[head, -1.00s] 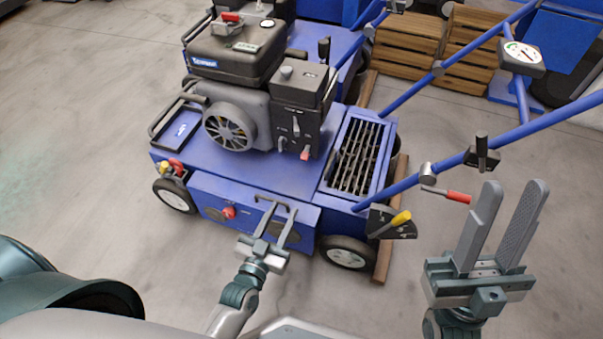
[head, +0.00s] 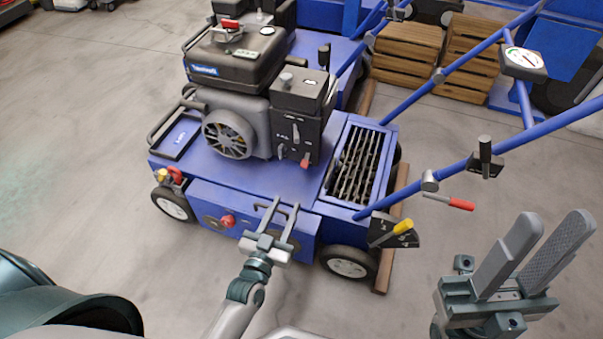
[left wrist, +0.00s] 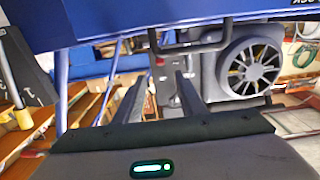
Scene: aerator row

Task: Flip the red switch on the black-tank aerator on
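The black-tank aerator has a dark tank (head: 238,52) above its engine and a blue deck (head: 262,172). A small red switch (head: 305,161) sits low on the dark engine box (head: 300,105), right of the round fan cover. My left gripper (head: 284,206) is open and empty at the deck's front edge, in front of and below the switch. The left wrist view looks upside down; there the open fingers (left wrist: 158,82) point toward the engine, with a small red spot (left wrist: 160,61), likely the switch, between them. My right gripper (head: 553,220) is open and empty at the right, over the floor.
A red knob (head: 228,221) is on the front panel. A yellow-handled lever (head: 402,227) and a red-handled lever (head: 460,203) stand out at the right, near the blue handlebar (head: 445,173). Wooden crates (head: 415,55) and another blue machine are behind. Front floor is open.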

